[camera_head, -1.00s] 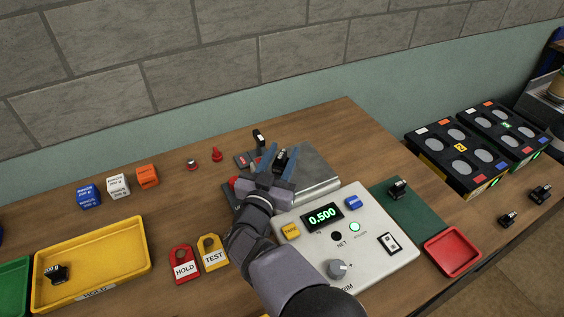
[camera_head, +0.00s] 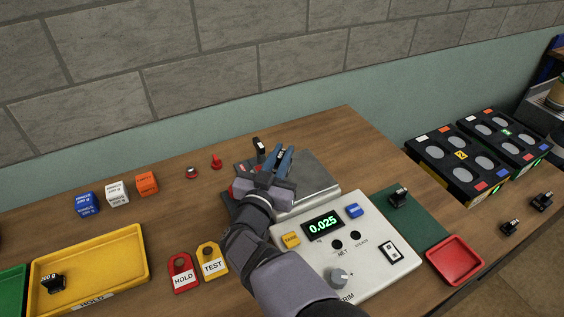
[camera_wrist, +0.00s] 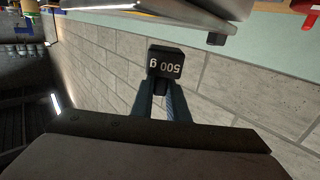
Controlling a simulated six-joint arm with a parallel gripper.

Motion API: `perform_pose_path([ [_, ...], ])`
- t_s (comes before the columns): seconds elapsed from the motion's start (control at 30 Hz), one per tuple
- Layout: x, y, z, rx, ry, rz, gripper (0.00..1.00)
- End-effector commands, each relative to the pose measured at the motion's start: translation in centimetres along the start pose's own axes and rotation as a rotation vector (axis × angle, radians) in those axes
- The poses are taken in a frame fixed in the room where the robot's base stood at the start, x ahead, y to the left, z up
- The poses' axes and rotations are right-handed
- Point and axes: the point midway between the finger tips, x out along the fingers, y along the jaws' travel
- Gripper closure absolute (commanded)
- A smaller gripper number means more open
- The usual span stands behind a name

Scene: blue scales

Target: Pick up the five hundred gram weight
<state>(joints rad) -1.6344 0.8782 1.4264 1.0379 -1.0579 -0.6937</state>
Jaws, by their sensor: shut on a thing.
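My gripper (camera_head: 279,163) is over the scale's metal pan (camera_head: 313,172) in the head view. Its blue-grey fingers are shut on the black 500 g weight (camera_wrist: 166,62), whose "500 g" marking reads upside down in the wrist view. In the head view the weight is largely hidden by the fingers. The scale's control panel (camera_head: 372,275) shows a green reading (camera_head: 323,226) of 0.025.
A yellow tray (camera_head: 118,237) with a small black weight (camera_head: 53,283) is at the left. HOLD (camera_head: 181,273) and TEST (camera_head: 212,262) tags lie beside the panel. A red tray (camera_head: 455,261) and a green mat (camera_head: 420,219) with another black weight (camera_head: 398,196) are at the right.

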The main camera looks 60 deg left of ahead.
Motion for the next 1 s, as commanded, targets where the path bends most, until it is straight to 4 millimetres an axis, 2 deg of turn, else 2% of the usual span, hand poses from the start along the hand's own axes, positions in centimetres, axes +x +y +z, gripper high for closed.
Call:
perform_pose_path([
  [0.03, 0.0, 0.0, -1.2, 0.006, 0.008, 0.001, 1.0],
  [0.5, 0.0, 0.0, -11.4, 0.006, 0.008, 0.001, 1.0],
  [0.7, 0.0, 0.0, -14.1, 0.004, 0.006, 0.001, 1.0],
  [1.0, 0.0, 0.0, -15.5, 0.002, 0.004, 0.0, 1.0],
])
